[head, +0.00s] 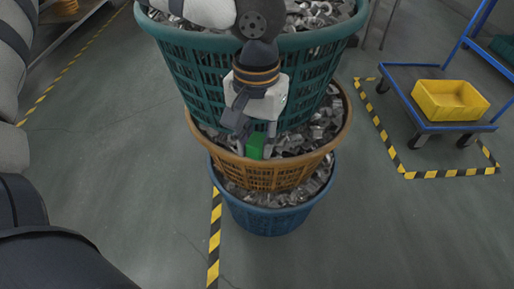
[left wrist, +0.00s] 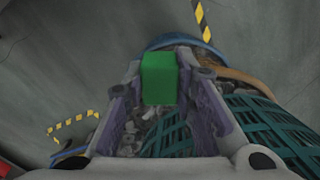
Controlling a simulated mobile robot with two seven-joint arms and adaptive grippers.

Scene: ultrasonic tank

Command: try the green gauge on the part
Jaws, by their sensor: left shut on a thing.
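The green gauge (head: 255,146) is a small green block. My left gripper (head: 256,150) is shut on it and points downward, in front of a stack of baskets. In the left wrist view the gauge (left wrist: 159,78) sits between the two fingers. Grey metal parts fill the teal basket (head: 207,72), the orange basket (head: 262,176) and the blue basket (head: 268,220). In the head view the gauge overlaps the orange basket's contents; I cannot tell whether it touches any part. No single part stands out from the heaps. My right gripper is not in view.
A blue cart (head: 396,86) with a yellow bin (head: 450,99) stands at the right, by yellow-black floor tape (head: 450,174). More tape (head: 214,240) runs along the floor below the baskets.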

